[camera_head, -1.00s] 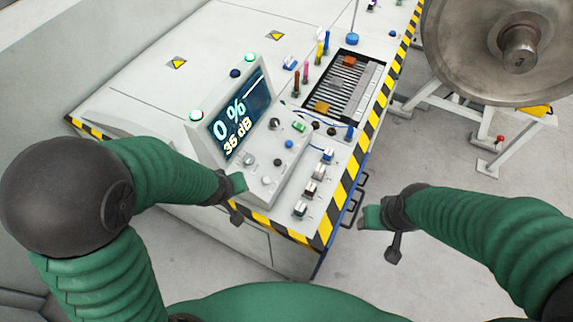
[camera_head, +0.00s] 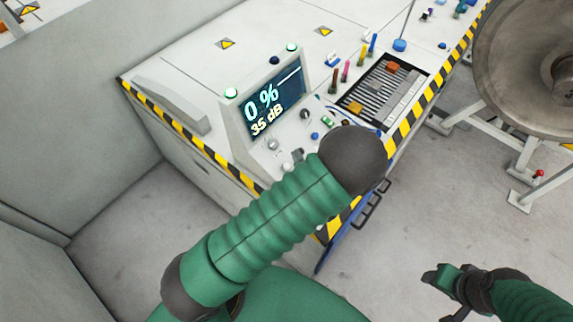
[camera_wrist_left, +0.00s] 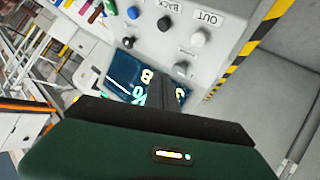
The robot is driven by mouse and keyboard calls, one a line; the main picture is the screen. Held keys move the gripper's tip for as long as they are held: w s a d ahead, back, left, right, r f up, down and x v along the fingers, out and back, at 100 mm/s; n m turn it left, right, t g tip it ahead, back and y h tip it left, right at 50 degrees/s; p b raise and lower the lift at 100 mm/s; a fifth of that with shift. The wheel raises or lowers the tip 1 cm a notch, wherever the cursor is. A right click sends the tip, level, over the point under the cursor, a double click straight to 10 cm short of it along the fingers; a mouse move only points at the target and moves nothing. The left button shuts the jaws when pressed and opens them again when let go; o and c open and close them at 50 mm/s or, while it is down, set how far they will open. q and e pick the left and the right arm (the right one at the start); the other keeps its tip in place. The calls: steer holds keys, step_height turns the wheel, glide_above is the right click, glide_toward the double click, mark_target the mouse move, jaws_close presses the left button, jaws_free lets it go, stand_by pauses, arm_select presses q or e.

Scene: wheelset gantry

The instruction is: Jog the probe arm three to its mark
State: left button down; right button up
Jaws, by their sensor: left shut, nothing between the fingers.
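The control panel (camera_head: 240,130) has a lit screen (camera_head: 275,100) reading 0 % and about 35 dB. In the left wrist view the screen (camera_wrist_left: 122,68) and panel appear upside down, with a blue button (camera_wrist_left: 133,12), a black button (camera_wrist_left: 164,23) marked BACK, a white button (camera_wrist_left: 197,38) marked OUT, and a grey knob (camera_wrist_left: 180,67). My left gripper (camera_wrist_left: 168,92) is shut and empty, close over the panel beside the screen; my left arm mostly hides it in the head view. My right gripper (camera_head: 447,280) hangs at the lower right, away from the console. Probe arm three cannot be identified.
A slotted tray (camera_head: 382,90) with coloured pegs beside it lies on the console top. Striped edging (camera_head: 420,105) borders the console. A large metal wheel (camera_head: 530,65) stands on a frame at right. The floor (camera_head: 120,220) at left is clear.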

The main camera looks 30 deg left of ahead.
mark_target(289, 165)
arm_select(q)
steer(key=f+b, duration=0.2)
steer(key=a+f+b, duration=0.1)
steer(key=f+b, duration=0.1)
steer(key=f, duration=0.1)
steer(key=a+f+b, duration=0.1)
steer(key=f+b, duration=0.1)
steer(key=shift+w+a+f+b, duration=0.1)
steer(key=shift+a+f+b, duration=0.1)
steer(key=shift+a+b, duration=0.1)
steer(key=shift+a, duration=0.15)
steer(key=shift+d+r, duration=0.2)
steer(key=shift+d, duration=0.55)
steer(key=shift+a+f, duration=0.15)
steer(key=shift+a, duration=0.35)
arm_select(e)
step_height(289, 165, down, 7)
steer(key=d, duration=0.1)
arm_select(q)
steer(key=shift+d, duration=0.1)
arm_select(e)
steer(key=shift+d+f, duration=0.1)
steer(key=shift+d, duration=0.1)
arm_select(q)
steer(key=shift+d, duration=0.25)
arm_select(e)
steer(key=shift+d, duration=0.3)
